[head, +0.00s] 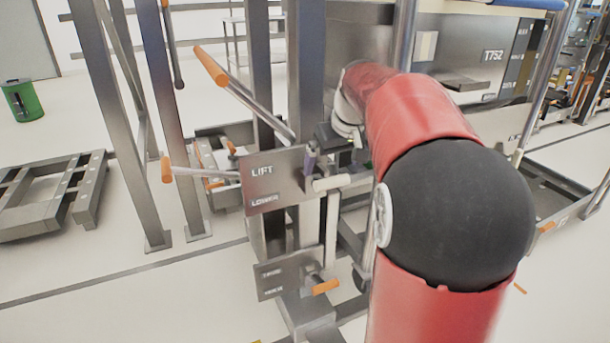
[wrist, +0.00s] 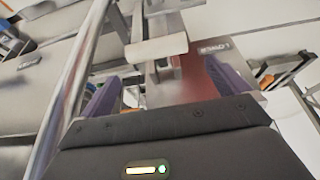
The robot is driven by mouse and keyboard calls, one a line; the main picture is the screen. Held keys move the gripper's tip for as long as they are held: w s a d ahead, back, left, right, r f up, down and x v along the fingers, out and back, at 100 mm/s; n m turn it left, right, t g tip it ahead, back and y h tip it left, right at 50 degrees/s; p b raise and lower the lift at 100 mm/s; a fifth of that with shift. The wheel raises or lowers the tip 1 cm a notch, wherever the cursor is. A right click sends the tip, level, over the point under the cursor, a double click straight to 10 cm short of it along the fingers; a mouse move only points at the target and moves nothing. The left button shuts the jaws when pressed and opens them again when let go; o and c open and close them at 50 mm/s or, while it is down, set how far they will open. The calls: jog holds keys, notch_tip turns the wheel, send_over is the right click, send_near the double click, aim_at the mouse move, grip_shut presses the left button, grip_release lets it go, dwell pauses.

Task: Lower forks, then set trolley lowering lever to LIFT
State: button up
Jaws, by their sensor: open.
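A grey plate marked LIFT above LOWER (head: 262,181) stands on the trolley's upright. A cream handle (head: 331,183) sticks out at the plate's right side, level between the two words. My gripper (head: 311,160) is just above this handle, by the plate's right edge; one purple finger shows in the head view. In the wrist view the gripper (wrist: 160,88) is open, its purple fingers apart, with the cream handle (wrist: 157,48) ahead and between their lines. I see no grip on it. The LOWER label (wrist: 215,50) appears upside down there. I cannot make out the forks.
An orange-tipped lever (head: 212,66) slants up left, and another (head: 168,170) points left behind the plate. A lower plate (head: 284,274) has an orange handle (head: 325,287). Steel posts (head: 170,120) stand left. A panel marked T752 (head: 493,55) is behind. Floor at left front is clear.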

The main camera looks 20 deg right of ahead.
aim_at(328, 181)
jog(key=x, duration=0.7)
jog(key=shift+d+f, duration=0.1)
jog(key=shift+f, duration=0.15)
jog(key=c, duration=0.9)
jog(key=shift+f+b, duration=0.1)
jog(key=shift+b, duration=0.2)
